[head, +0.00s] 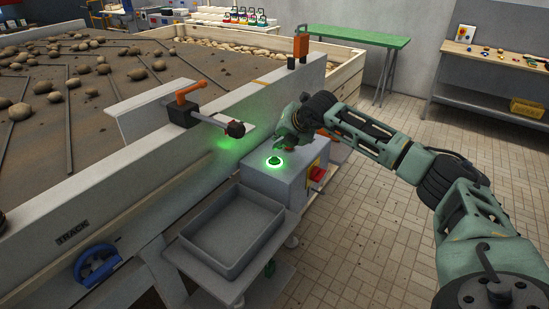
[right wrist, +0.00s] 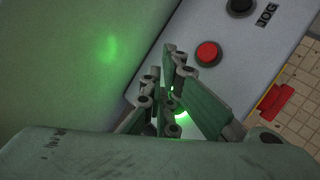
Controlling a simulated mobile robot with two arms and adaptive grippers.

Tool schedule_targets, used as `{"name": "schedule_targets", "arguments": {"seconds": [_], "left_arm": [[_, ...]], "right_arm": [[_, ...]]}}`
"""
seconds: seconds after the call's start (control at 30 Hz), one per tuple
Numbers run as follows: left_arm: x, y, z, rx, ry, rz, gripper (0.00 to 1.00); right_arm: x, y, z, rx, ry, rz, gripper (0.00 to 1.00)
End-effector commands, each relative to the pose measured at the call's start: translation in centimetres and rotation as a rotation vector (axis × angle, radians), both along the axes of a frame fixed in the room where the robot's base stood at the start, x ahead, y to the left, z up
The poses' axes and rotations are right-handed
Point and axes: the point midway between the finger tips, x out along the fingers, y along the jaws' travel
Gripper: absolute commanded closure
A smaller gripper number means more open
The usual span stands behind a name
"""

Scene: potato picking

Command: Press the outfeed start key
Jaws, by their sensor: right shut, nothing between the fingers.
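The outfeed start key (head: 274,161) is a green key with a bright glowing ring on top of a grey control box (head: 262,183). In the right wrist view its green glow (right wrist: 181,114) shows partly behind my fingers. My right gripper (head: 280,146) is shut and empty, close to the key, just behind it in the head view. It also shows in the right wrist view (right wrist: 170,75). I cannot tell whether it touches the box. A red button (right wrist: 208,53) and a black button (right wrist: 240,5) sit on the same panel. My left gripper is not in view.
An orange-handled lever (head: 190,95) with a rod sticks out left of the box. A grey tray (head: 201,252) stands in front. A red switch (head: 316,173) is on the box's right side. The conveyor with potatoes (head: 46,86) fills the left. Tiled floor lies right.

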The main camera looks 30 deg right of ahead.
Motion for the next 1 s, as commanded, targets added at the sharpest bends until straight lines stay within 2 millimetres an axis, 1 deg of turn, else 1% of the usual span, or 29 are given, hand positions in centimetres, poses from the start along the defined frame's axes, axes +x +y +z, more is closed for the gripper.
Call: {"name": "schedule_targets", "arguments": {"seconds": [0.03, 0.1, 0.2, 0.3, 1.0], "left_arm": [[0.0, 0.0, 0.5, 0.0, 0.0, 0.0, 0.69], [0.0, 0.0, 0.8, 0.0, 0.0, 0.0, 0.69], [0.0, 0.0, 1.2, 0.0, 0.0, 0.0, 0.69], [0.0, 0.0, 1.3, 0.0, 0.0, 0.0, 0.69], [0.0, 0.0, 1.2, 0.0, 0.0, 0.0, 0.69]], "right_arm": [[0.0, 0.0, 0.8, 0.0, 0.0, 0.0, 1.0], [0.0, 0.0, 1.5, 0.0, 0.0, 0.0, 1.0], [0.0, 0.0, 2.4, -0.001, 0.0, 0.001, 1.0], [0.0, 0.0, 2.8, -0.001, 0.001, 0.001, 1.0], [0.0, 0.0, 2.8, 0.0, 0.001, 0.0, 1.0]]}}
